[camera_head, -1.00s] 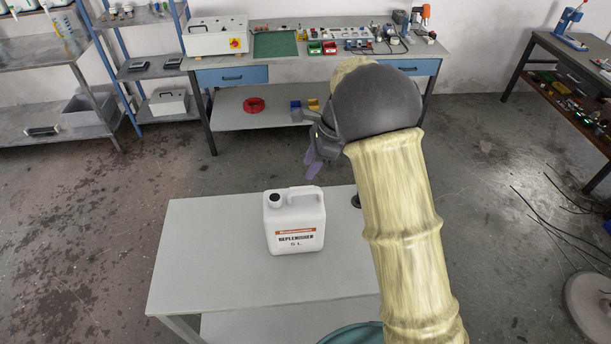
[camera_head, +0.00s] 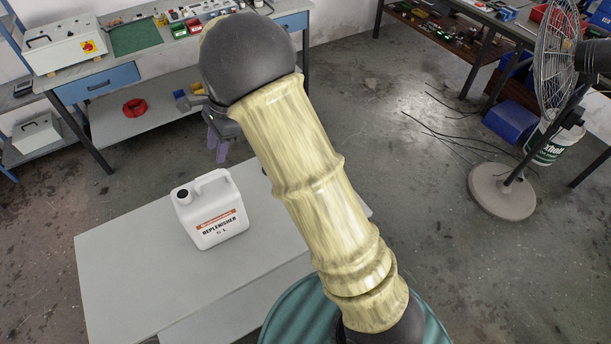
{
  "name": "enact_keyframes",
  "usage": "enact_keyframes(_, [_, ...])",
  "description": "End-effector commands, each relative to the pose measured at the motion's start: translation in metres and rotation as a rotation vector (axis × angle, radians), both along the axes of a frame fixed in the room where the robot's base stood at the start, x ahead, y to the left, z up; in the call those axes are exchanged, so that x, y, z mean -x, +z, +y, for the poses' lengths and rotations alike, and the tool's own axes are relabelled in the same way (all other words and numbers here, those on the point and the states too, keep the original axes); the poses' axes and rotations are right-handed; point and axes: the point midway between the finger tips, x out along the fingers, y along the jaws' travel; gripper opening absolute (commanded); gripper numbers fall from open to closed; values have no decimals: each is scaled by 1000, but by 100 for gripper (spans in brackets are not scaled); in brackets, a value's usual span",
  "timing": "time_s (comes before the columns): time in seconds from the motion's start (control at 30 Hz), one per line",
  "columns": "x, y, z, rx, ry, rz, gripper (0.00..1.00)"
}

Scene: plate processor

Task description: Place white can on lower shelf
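The white can (camera_head: 211,212) is a white jug with a handle, a black cap and an orange and black label reading "REPLENISHER". It stands upright on the top of a small grey table (camera_head: 125,290). A lower shelf (camera_head: 225,318) of that table shows in part below the front edge of the top. My gripper (camera_head: 217,150) hangs beyond the can in the picture, above it, with its purple fingers pointing down. It appears apart from the can. The fingers are small and partly hidden by my arm, so I cannot tell their opening.
A workbench (camera_head: 140,72) with blue drawers and a lower shelf holding a red ring (camera_head: 134,108) stands at the back. A fan (camera_head: 502,190) on a round base is at the right, with cables on the floor. A teal round object (camera_head: 290,318) is at the bottom.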

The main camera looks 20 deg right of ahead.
Motion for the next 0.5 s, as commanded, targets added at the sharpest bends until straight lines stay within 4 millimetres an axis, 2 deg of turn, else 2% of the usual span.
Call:
enact_keyframes(0.03, [7,5,-19,13,34,-28,38])
enact_keyframes(0.17, [38,11,-70,73,202,-127,38])
enact_keyframes(0.3, [80,17,-120,155,443,-242,38])
enact_keyframes(0.5, [147,22,-173,287,843,-388,38])
